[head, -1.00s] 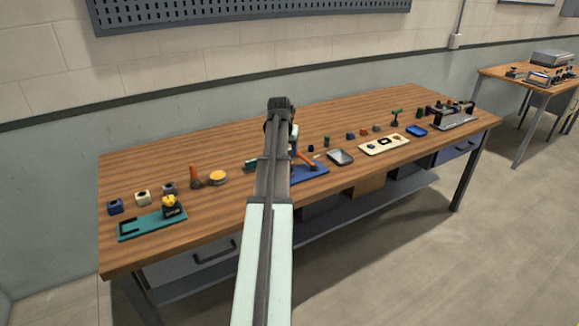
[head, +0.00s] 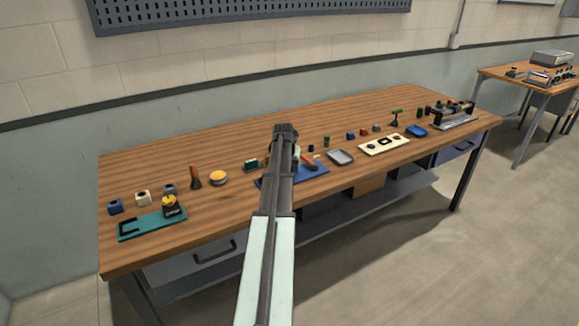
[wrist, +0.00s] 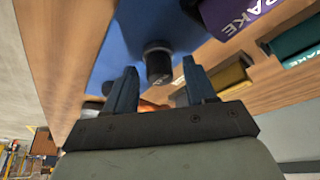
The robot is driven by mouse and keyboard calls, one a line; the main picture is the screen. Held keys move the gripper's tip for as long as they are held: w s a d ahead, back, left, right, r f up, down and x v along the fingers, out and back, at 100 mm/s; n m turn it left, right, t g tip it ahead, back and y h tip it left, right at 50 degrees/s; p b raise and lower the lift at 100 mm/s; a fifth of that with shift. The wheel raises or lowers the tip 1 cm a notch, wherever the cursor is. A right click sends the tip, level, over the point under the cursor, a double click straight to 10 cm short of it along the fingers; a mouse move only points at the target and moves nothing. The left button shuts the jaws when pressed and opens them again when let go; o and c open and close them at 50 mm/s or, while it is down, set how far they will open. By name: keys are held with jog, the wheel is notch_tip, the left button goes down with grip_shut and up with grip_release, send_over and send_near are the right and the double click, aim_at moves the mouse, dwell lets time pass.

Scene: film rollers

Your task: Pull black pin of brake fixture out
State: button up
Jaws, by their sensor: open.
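The blue brake fixture (head: 316,172) lies on the wooden bench, partly hidden behind my arm in the head view. In the wrist view its blue plate (wrist: 105,45) fills the upper left and middle. The black pin (wrist: 158,65) is a round dark knob standing on this plate. My gripper (wrist: 160,72) is open, with one blue finger on each side of the pin. I cannot tell whether either finger touches it. The gripper fingers are hidden behind my arm in the head view. An orange part shows behind the fingers.
A purple label (wrist: 240,15) and a teal label (wrist: 295,45) lie beside the blue plate. In the head view a grey tray (head: 341,157) and a cream plate (head: 383,144) stand to the right. A teal fixture (head: 152,225) is at the left. The back of the bench is clear.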

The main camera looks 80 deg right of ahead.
grip_shut()
dwell(0.5)
